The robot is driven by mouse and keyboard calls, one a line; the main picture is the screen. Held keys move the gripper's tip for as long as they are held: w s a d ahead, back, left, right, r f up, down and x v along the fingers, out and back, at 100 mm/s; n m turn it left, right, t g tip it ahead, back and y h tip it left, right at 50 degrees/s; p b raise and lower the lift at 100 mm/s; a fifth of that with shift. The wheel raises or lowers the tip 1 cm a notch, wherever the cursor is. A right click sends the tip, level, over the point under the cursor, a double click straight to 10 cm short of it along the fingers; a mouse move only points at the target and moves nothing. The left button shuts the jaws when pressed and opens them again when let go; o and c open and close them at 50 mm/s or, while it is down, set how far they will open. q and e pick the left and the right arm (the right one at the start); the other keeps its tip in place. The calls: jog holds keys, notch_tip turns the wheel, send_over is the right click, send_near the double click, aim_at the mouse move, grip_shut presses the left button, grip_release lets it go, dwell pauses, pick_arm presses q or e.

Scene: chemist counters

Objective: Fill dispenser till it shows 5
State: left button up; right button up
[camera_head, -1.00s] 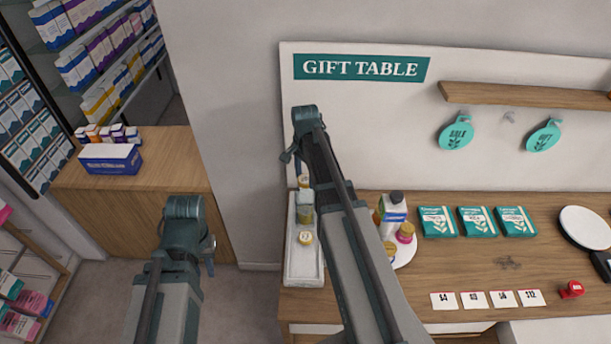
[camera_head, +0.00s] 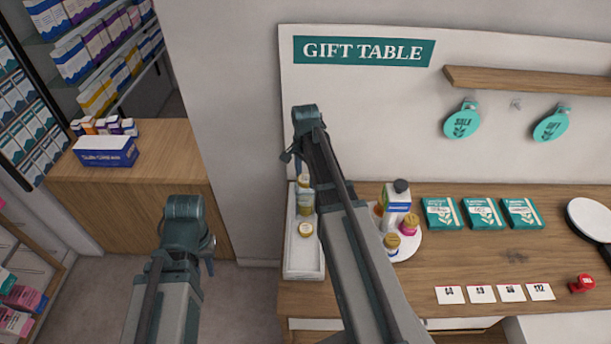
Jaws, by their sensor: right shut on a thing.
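My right arm reaches up across the middle, its wrist above a white tray (camera_head: 302,265) at the left end of the gift table. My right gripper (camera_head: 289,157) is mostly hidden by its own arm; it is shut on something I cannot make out. A pale greenish bottle (camera_head: 306,202) and a small round gold-capped item (camera_head: 305,229) are in the tray. I cannot tell whether the bottle is the dispenser, and no number reading shows. My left gripper (camera_head: 210,263) is by the wooden counter, its fingers hidden behind its wrist.
A white plate (camera_head: 412,246) holds a white bottle (camera_head: 396,207) and gold-capped jars (camera_head: 409,223). Teal boxes (camera_head: 481,213), price cards (camera_head: 481,294), a red item (camera_head: 582,284) and a round mirror-like disc (camera_head: 592,217) lie right. A blue-and-white box (camera_head: 105,151) stands on the left counter (camera_head: 150,188).

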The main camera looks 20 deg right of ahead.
dwell(0.4)
jog(key=o, duration=1.4)
notch_tip(320, 180, up, 14)
jog(key=p, duration=1.4)
jog(key=shift+f, duration=0.1)
